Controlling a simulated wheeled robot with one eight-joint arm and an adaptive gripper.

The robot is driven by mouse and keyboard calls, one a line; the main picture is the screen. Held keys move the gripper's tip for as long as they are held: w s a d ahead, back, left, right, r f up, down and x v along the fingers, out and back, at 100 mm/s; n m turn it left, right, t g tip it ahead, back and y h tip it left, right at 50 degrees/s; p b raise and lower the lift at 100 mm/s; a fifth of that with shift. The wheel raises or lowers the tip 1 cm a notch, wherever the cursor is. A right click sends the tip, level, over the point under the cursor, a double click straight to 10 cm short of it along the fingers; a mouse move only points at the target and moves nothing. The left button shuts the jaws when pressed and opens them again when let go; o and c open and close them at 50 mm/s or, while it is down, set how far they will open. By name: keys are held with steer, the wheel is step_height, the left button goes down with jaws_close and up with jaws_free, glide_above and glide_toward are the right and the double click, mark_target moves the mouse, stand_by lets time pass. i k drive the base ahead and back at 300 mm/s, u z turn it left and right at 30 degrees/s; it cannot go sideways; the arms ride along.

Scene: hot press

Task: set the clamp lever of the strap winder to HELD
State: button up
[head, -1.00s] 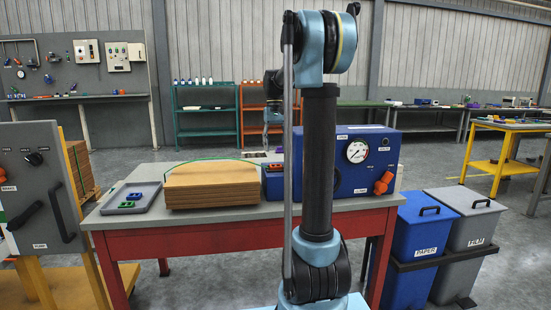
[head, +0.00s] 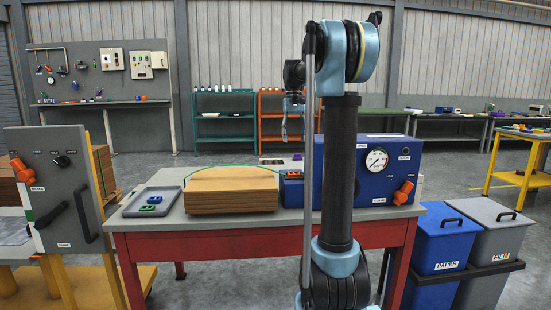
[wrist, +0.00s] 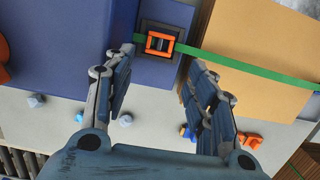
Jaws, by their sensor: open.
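The blue machine (head: 345,175) stands on the right of the red-framed table, with a dial and a label that seems to read CLAMP. An orange lever (head: 403,192) is on its front at the lower right, beside that label. The lever's set position is too small to read. My gripper (head: 292,138) hangs open and empty behind my arm, above the table's back part, left of the machine. In the wrist view my open gripper (wrist: 160,58) points down near an orange buckle frame (wrist: 163,43) on the green strap (wrist: 245,67), apart from the lever.
A cardboard stack (head: 232,192) with the strap over it sits left of the machine. A grey tray (head: 135,202) holds small blue and green pieces. A grey panel (head: 60,190) with an orange lever and handles stands far left. PAPER (head: 440,240) and FILM (head: 490,235) bins stand at right.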

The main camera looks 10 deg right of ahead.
mark_target(401, 196)
steer(key=k, duration=0.95)
